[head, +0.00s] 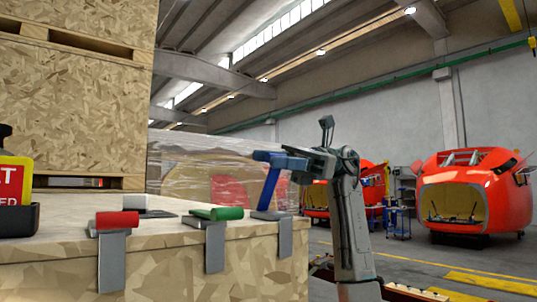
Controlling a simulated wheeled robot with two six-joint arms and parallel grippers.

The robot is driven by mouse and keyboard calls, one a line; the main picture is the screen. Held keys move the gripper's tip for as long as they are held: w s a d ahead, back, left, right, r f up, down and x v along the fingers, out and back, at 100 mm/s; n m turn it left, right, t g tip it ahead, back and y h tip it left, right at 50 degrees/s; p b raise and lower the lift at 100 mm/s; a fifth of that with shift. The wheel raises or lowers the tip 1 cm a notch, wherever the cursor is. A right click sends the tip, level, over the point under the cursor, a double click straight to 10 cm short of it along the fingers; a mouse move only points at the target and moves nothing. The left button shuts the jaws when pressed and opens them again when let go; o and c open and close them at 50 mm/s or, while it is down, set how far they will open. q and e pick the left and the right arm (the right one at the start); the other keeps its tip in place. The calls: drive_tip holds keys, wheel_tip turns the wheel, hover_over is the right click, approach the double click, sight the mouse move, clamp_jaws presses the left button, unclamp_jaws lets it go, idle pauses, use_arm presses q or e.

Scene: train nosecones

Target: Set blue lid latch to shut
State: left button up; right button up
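The blue lid latch (269,188) is at the right end of the wooden crate's front top edge (250,228). Its arm stands up from the lid, tilted slightly right, with the blue grip across the top and a grey plate hanging down the crate's front. My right gripper (307,160) is at the right end of the blue grip, touching it or very close. Its fingertips overlap the blue part, so I cannot tell whether they are closed on it. My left gripper is not in view.
Red (117,221), green (217,213) and white (135,203) latches lie flat on the crate lid. A black holder with a red and yellow label (15,185) is at the left. A tall wooden crate (75,90) rises behind. Red train nosecones (505,195) stand far right.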

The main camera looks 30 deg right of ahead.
drive_tip(key=shift+s+a, duration=0.15)
drive_tip(key=shift+a, duration=0.45)
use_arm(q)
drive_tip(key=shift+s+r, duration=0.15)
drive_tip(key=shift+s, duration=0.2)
use_arm(e)
drive_tip(key=shift+a, duration=0.1)
clamp_jaws()
